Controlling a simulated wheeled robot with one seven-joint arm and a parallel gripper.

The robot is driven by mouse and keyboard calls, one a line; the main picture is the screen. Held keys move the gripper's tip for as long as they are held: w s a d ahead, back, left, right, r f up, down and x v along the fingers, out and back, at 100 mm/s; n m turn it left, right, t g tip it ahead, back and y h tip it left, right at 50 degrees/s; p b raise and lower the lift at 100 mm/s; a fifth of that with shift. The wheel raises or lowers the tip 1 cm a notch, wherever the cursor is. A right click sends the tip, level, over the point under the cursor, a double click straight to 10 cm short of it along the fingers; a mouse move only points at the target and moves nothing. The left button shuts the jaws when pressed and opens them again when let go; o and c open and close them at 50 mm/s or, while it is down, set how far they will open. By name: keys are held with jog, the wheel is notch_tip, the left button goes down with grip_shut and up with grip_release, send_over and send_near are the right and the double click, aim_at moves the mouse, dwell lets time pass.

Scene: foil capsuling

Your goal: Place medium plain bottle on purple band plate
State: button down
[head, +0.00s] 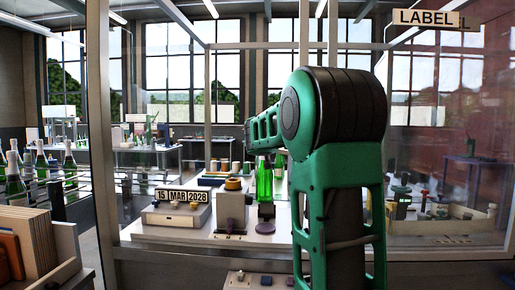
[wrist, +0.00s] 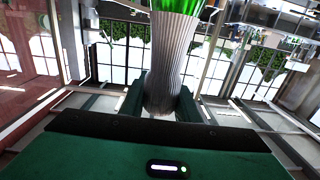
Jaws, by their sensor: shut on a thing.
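In the wrist view, my gripper (wrist: 160,98) is shut on the neck of a bottle (wrist: 176,50). The neck is wrapped in ridged silver foil, and green glass shows at the top edge. In the head view, a green bottle (head: 264,182) stands upright or hangs over the bench beneath my forearm; its top is hidden, and it looks like the held one. My gripper is hidden behind my arm there. A small purple oval (head: 265,228) lies in front of the bottle; I cannot tell whether it belongs to the purple band plate. Contact below the bottle is unclear.
A date block unit (head: 180,206) reading 15 MAR 2028 stands left on the bench. Beside it is a pale unit with a purple part (head: 237,200). Foil-topped bottles (head: 70,170) stand at far left. Glass panels and metal posts (head: 103,130) enclose the bench.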

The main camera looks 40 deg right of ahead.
notch_tip(320, 180, down, 10)
jog(key=shift+d, duration=0.45)
dwell(0.5)
jog(key=shift+f, duration=0.45)
dwell(0.7)
jog(key=c, duration=1.3)
grip_release()
jog(key=shift+c, duration=0.2)
jog(key=shift+o, duration=0.4)
jog(key=shift+f, duration=0.15)
jog(key=v, duration=1)
jog(key=shift+s+a, duration=0.15)
jog(key=shift+a, duration=0.25)
